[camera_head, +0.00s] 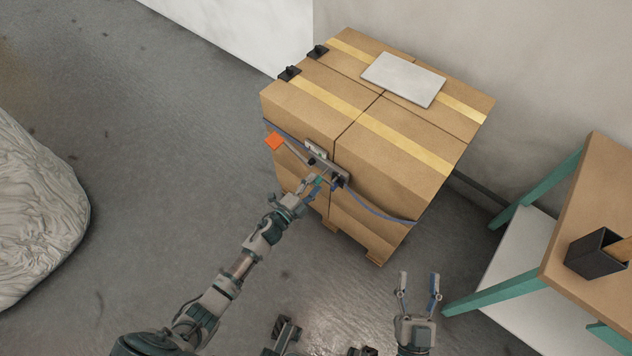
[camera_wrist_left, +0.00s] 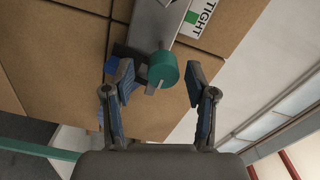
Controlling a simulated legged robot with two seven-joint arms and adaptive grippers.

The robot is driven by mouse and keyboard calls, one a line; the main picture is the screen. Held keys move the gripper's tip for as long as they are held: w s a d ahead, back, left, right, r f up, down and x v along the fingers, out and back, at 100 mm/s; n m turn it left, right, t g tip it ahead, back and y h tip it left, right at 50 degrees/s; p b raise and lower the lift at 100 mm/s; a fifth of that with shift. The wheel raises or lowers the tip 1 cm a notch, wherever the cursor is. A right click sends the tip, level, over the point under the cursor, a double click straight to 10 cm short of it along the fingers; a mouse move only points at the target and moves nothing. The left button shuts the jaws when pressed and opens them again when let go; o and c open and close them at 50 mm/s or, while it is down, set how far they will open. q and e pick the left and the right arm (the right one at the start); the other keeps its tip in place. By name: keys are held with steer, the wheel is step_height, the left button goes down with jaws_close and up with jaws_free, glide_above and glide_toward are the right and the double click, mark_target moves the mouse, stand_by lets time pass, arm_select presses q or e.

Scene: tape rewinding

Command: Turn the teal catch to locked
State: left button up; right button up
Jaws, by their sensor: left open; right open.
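The teal catch (camera_wrist_left: 163,69) is a round knob with a small grey tab, on a grey metal device (camera_wrist_left: 160,30) on the box's side. In the left wrist view it lies between the spread fingers of my left gripper (camera_wrist_left: 160,82), with visible gaps on both sides. In the head view my left gripper (camera_head: 314,184) is at the metal device (camera_head: 328,165) and partly hides it; the catch is hard to make out there. I cannot tell the catch's setting. My right gripper (camera_head: 419,283) is open and empty, low over the floor in front of the box.
A blue strap (camera_head: 385,215) runs around the cardboard box stack (camera_head: 390,160). A lever with an orange end (camera_head: 275,141) sticks out left of the device. A label reading TIGHT (camera_wrist_left: 203,18) is beside the catch.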

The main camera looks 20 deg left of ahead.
arm_select(q)
steer(key=v, duration=1)
steer(key=shift+s, duration=0.25)
steer(key=shift+a, duration=0.1)
